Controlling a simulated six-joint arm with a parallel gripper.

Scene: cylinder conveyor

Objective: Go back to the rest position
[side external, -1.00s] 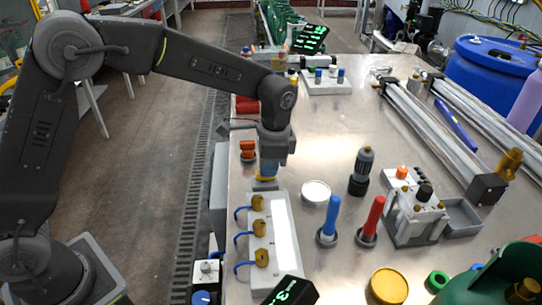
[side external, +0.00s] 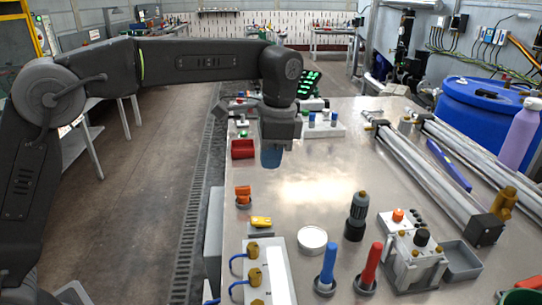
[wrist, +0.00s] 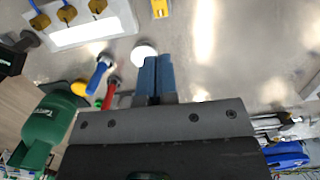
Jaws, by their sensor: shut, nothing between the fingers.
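My gripper (side external: 271,157) hangs pointing down above the metal table (side external: 330,190), its blue fingertips well clear of the surface. In the wrist view its two blue fingers (wrist: 155,76) are together with nothing between them. The yellow block also shows at the top edge of the wrist view (wrist: 160,8). The gripper is apart from all these things.
A white disc (side external: 312,240), a blue cylinder (side external: 328,262), a red cylinder (side external: 371,265) and a dark bottle-shaped part (side external: 356,216) stand in front. Rails (side external: 440,180) line the right.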

